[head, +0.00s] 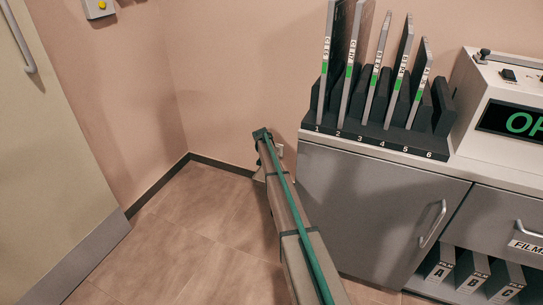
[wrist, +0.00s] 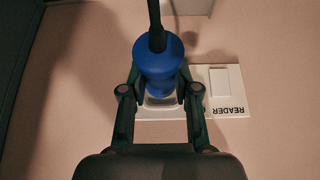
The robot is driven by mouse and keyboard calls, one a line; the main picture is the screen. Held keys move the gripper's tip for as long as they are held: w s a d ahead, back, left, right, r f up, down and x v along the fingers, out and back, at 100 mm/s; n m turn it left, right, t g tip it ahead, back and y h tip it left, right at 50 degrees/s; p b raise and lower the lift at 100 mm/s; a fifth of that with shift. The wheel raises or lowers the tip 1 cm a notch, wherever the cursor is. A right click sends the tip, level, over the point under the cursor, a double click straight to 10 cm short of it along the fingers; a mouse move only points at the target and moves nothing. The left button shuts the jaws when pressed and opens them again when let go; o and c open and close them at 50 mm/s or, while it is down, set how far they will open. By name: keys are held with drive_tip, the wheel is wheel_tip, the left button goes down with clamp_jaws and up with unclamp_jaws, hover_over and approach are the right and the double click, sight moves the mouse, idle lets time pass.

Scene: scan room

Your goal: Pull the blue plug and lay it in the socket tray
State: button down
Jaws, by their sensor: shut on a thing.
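The blue plug (wrist: 158,60) with a black cable is in the middle of the wrist view, in front of a white wall plate (wrist: 224,104) marked READER. My gripper (wrist: 159,92) has a finger on each side of the plug and is shut on it. The plug covers the socket opening, so I cannot tell how deep it sits. In the head view my arm hides the gripper and plug; a small part of the wall plate (head: 280,150) shows beside the arm's end. I cannot make out the socket tray for certain in either view.
A grey cabinet (head: 365,205) stands close to the right of my arm, with a rack (head: 377,137) of upright panels on top. A console (head: 505,110) is at far right. A door (head: 45,150) is at left. The floor (head: 180,235) between is clear.

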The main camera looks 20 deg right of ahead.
drive_tip(key=shift+s+a, duration=0.65)
idle(0.3)
drive_tip(key=a+f+b, duration=0.1)
drive_tip(key=f+b, duration=0.2)
drive_tip(key=w+a+f+b, duration=0.1)
drive_tip(key=a+f+b, duration=0.1)
drive_tip(key=f+b, duration=0.1)
drive_tip(key=a+f+b, duration=0.1)
drive_tip(key=f+b, duration=0.2)
drive_tip(key=shift+w+a+f, duration=0.15)
drive_tip(key=shift+w+a, duration=0.05)
drive_tip(key=shift+w, duration=0.05)
drive_tip(key=shift+d, duration=0.15)
drive_tip(key=shift+w+d+f+b, duration=0.35)
drive_tip(key=shift+w+d+b, duration=0.05)
drive_tip(key=shift+w+d, duration=0.4)
drive_tip(key=shift+w+d+f+b, duration=0.3)
drive_tip(key=shift+w+d+b, duration=0.1)
drive_tip(key=shift+w+d, duration=0.4)
drive_tip(key=shift+f, duration=1.05)
drive_tip(key=c, duration=0.8)
unclamp_jaws()
